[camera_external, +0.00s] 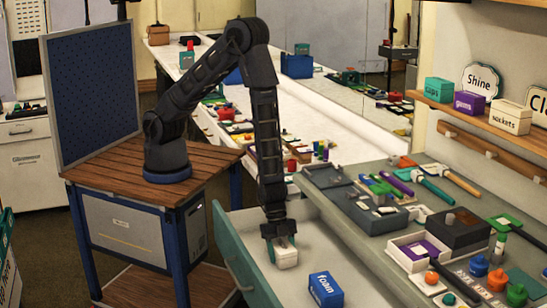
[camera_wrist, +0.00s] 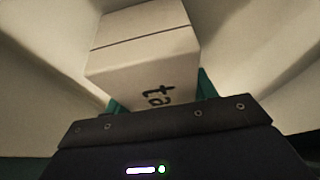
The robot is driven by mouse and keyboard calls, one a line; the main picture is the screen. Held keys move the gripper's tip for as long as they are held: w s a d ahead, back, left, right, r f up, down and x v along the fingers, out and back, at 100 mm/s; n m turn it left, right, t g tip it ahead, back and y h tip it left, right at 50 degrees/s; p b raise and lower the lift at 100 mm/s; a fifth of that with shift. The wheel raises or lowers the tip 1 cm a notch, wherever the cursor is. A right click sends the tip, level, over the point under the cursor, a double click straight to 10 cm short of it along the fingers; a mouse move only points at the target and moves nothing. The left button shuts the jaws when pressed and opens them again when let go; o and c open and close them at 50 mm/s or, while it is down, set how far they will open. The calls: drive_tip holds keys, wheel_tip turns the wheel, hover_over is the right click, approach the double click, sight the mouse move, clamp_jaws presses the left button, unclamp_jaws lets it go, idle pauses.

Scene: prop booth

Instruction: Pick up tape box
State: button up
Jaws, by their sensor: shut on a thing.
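The tape box is a white box (camera_external: 286,258) inside the open drawer (camera_external: 240,262) in the external view. In the wrist view the white box (camera_wrist: 145,50) fills the space ahead of the jaws, tilted in the picture, with the letters "ta" showing on its near face. My gripper (camera_external: 281,243) points down into the drawer and is shut on the box. Green fingers of my gripper (camera_wrist: 160,95) show at both sides of the box; their tips are hidden. I cannot tell whether the box touches the drawer floor.
A blue box marked "foam" (camera_external: 326,289) lies in the drawer to the right. The grey counter (camera_external: 345,228) above the drawer holds tools, trays and small parts. A shelf (camera_external: 480,115) with labelled boxes hangs at the right.

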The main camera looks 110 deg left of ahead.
sight(282, 244)
wheel_tip(282, 244, up, 20)
drive_tip(key=shift+r, duration=0.2)
idle(1.1)
